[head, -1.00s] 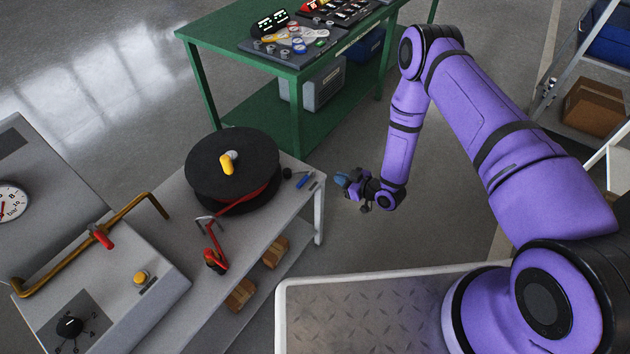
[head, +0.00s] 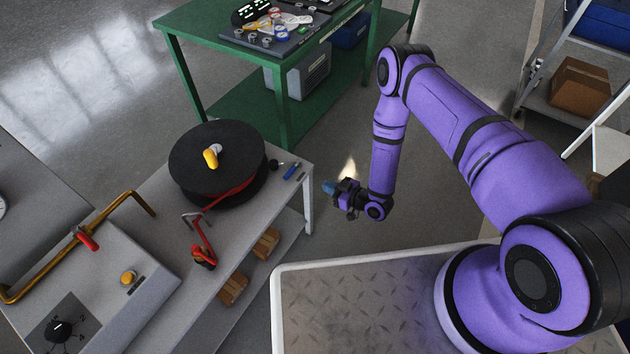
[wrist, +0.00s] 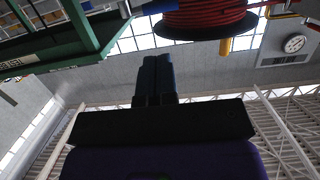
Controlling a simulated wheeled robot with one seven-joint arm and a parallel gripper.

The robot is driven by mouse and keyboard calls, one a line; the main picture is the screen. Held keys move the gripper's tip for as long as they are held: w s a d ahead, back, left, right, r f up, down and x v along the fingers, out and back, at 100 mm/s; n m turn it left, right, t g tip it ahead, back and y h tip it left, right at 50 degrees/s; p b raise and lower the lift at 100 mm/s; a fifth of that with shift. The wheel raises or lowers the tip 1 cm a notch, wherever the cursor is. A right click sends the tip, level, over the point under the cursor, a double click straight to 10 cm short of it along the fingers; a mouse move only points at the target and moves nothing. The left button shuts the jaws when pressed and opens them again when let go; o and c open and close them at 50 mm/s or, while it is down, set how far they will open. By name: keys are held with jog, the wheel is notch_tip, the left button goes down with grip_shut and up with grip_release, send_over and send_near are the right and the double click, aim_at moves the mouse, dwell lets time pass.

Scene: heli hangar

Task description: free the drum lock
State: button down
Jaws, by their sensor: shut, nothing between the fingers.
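The drum (head: 217,165) is a black reel wound with red hose, with a yellow handle (head: 211,157) on top. It sits on the grey bench and also shows at the top of the wrist view (wrist: 205,22), which looks inverted. I cannot tell which part is the lock. My gripper (head: 329,187) is off the bench's right end, apart from the drum, and points left. Its blue fingers are together and empty, as in the wrist view (wrist: 155,78).
A blue pen-like item (head: 291,171) and small dark items lie on the bench corner. A green table (head: 190,48) stands behind. Floor between bench and table is clear.

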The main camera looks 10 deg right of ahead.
aim_at(290, 174)
jog(key=x, duration=1.3)
jog(key=shift+a, duration=0.1)
jog(key=shift+a, duration=0.15)
jog(key=m+t+h, duration=0.1)
jog(key=a+m+t+h, duration=0.1)
jog(key=m, duration=0.1)
jog(key=shift+w+a+t+h, duration=0.15)
jog(key=shift+a+t+h, duration=0.05)
jog(key=shift+t+h, duration=0.1)
jog(key=shift+w+a+h, duration=0.15)
jog(key=shift+a+h, duration=0.05)
jog(key=shift+h, duration=0.1)
jog(key=shift+w+a, duration=0.85)
jog(key=shift+a, duration=0.2)
jog(key=shift+w+a, duration=0.25)
jog(key=shift+w, duration=0.25)
jog(key=shift+w+a, duration=0.3)
jog(key=shift+w, duration=0.2)
jog(key=shift+w+r, duration=0.1)
jog(key=shift+w, duration=0.05)
jog(key=shift+a, duration=0.1)
